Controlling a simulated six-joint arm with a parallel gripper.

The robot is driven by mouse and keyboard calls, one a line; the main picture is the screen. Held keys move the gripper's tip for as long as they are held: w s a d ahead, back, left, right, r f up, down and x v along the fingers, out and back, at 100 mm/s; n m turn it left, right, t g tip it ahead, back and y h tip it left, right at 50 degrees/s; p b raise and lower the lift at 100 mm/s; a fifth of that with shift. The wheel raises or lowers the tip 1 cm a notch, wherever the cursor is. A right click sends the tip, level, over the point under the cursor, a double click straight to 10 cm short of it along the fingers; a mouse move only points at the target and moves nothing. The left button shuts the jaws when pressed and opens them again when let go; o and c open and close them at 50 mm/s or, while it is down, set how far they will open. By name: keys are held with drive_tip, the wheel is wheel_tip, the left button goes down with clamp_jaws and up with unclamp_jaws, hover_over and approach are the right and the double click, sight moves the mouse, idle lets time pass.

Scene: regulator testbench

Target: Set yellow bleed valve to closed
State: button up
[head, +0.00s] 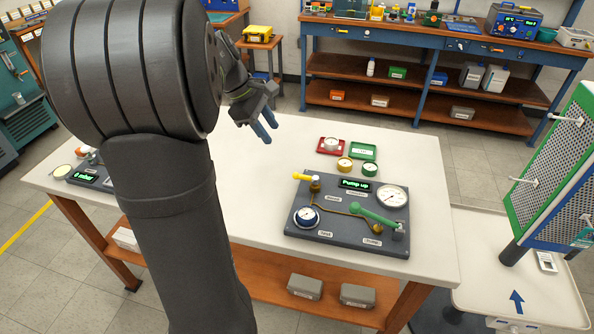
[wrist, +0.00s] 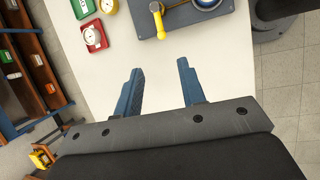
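The yellow bleed valve (head: 303,177) is a yellow lever at the upper left of the grey testbench panel (head: 290,222). In the head view its handle points left, out past the panel edge, from a brass body (head: 315,185). The yellow lever also shows at the top of the wrist view (wrist: 157,20). My gripper (head: 266,130) is above the table, behind and left of the panel, apart from the valve. In the wrist view its two blue fingers (wrist: 160,85) are spread with nothing between them.
The panel also carries a green lever (head: 375,216), a blue-rimmed gauge (head: 306,217), a white gauge (head: 392,197) and a lit "Pump up" display (head: 355,184). Red (head: 332,146) and green (head: 363,151) trays and two small round gauges lie behind it.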

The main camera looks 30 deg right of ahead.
sight(300, 175)
drive_tip(key=x, duration=1.7)
drive_tip(key=shift+f, duration=0.1)
drive_tip(key=shift+c, duration=0.3)
clamp_jaws()
